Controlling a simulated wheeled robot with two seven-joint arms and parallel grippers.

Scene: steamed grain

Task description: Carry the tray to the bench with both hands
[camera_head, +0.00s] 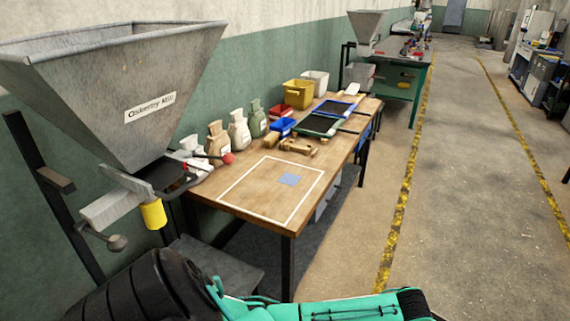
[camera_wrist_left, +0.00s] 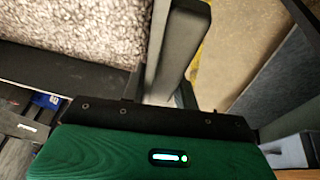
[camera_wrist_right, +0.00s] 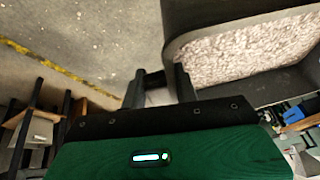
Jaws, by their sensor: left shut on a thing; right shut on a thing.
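The tray shows only in the wrist views. Its dark wall (camera_wrist_left: 70,72) and pale, grainy contents (camera_wrist_left: 75,28) fill the upper left of the left wrist view. In the right wrist view its dark rim (camera_wrist_right: 215,22) and contents (camera_wrist_right: 250,48) are at the upper right. My left gripper (camera_wrist_left: 166,60) is shut at one side of the tray, my right gripper (camera_wrist_right: 158,82) at another; the exact grip points are partly hidden. The wooden bench (camera_head: 235,193) is ahead in the head view. A white outlined rectangle with a blue square (camera_head: 290,180) marks its bare near end.
A mill with a large grey hopper (camera_head: 115,85) stands left of the bench. Sacks (camera_head: 238,130), a wooden tool (camera_head: 297,147), framed screens (camera_head: 320,122) and bins (camera_head: 298,93) occupy the bench's back and far end. The floor (camera_head: 450,190) to the right is clear.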

